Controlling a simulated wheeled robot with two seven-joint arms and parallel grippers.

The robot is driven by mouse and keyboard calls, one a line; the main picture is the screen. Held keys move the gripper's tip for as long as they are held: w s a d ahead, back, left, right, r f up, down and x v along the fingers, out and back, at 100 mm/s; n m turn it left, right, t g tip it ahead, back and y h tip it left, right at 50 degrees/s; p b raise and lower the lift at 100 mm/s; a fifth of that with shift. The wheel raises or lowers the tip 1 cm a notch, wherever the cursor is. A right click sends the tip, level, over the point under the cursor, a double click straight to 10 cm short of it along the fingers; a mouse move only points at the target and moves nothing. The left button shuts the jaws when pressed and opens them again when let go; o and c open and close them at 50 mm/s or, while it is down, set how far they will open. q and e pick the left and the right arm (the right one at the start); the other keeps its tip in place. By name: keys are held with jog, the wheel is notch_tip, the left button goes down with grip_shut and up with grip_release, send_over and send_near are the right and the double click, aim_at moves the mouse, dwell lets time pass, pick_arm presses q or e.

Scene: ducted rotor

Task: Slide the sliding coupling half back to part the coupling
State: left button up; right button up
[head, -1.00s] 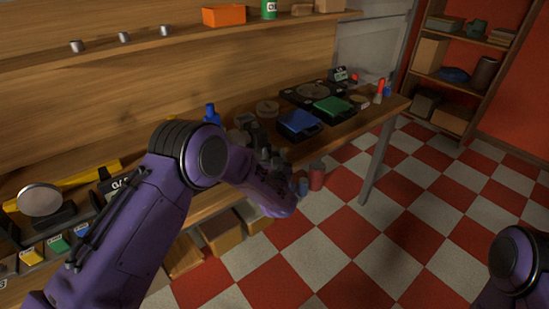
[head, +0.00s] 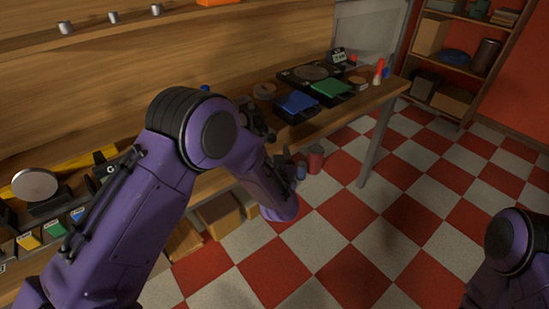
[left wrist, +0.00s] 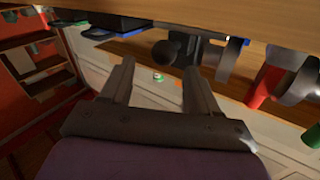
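My left gripper (head: 284,158) is beside the front edge of the workbench in the head view, partly hidden by its own wrist. In the left wrist view (left wrist: 160,76) its two fingers stand wide apart with nothing between them. Beyond the fingers are a dark rounded part (left wrist: 178,48), a disc-shaped part (left wrist: 228,58) and a larger grey disc (left wrist: 298,80) along the bench edge. I cannot tell which of these is the sliding coupling half. In the head view dark machine parts (head: 257,121) show behind my left forearm, mostly hidden. My right gripper is out of view.
A blue case (head: 297,103) and a green case (head: 331,88) lie on the bench (head: 345,108) to the right. Red (left wrist: 266,84) and green (left wrist: 256,101) parts sit by the discs. A red can (head: 316,162) stands below the bench. The checkered floor is open.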

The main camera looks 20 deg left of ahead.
pick_arm(q)
jog(key=v, duration=0.4)
jog(key=shift+a, duration=0.1)
jog(key=s+a+f+n+g+h, duration=0.35)
jog(key=s+f+g, duration=0.25)
jog(key=s+f, duration=0.85)
jog(key=s+a+f+g, duration=0.3)
jog(key=s+f, duration=0.3)
jog(key=s, duration=0.5)
jog(key=s+a+f+g, duration=0.4)
jog(key=s+a+f, duration=0.1)
jog(key=s, duration=0.7)
jog(key=shift+s+f+n, duration=0.15)
jog(key=shift+f+n, duration=0.2)
jog(key=shift+f, duration=0.1)
jog(key=shift+a, duration=0.1)
